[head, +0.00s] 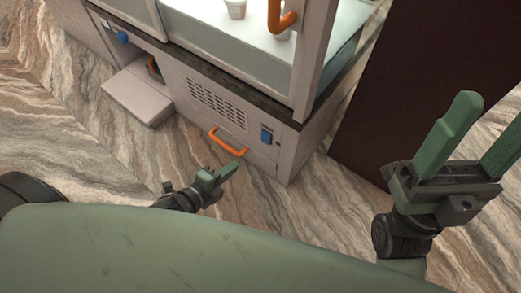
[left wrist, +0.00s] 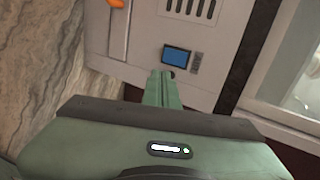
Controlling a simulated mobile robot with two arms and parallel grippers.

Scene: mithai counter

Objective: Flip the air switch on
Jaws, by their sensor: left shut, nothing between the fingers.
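A blue rectangular panel (head: 266,135) is set in the front of the counter's lower cabinet, near its right edge. It also shows in the left wrist view as a blue panel (left wrist: 175,57) with a small grey ribbed strip beside it. A small dark round spot (head: 277,142) lies next to the panel. I cannot tell which of these is the air switch. My left gripper (head: 229,169) is shut and empty, in front of and below the panel. Its fingertips (left wrist: 163,75) point at the cabinet front, just beside the panel. My right gripper (head: 477,128) is open and empty at the right.
An orange handle (head: 229,142) and a slotted vent (head: 216,103) are on the cabinet front, left of the panel. A dark brown panel (head: 415,60) stands right of the counter.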

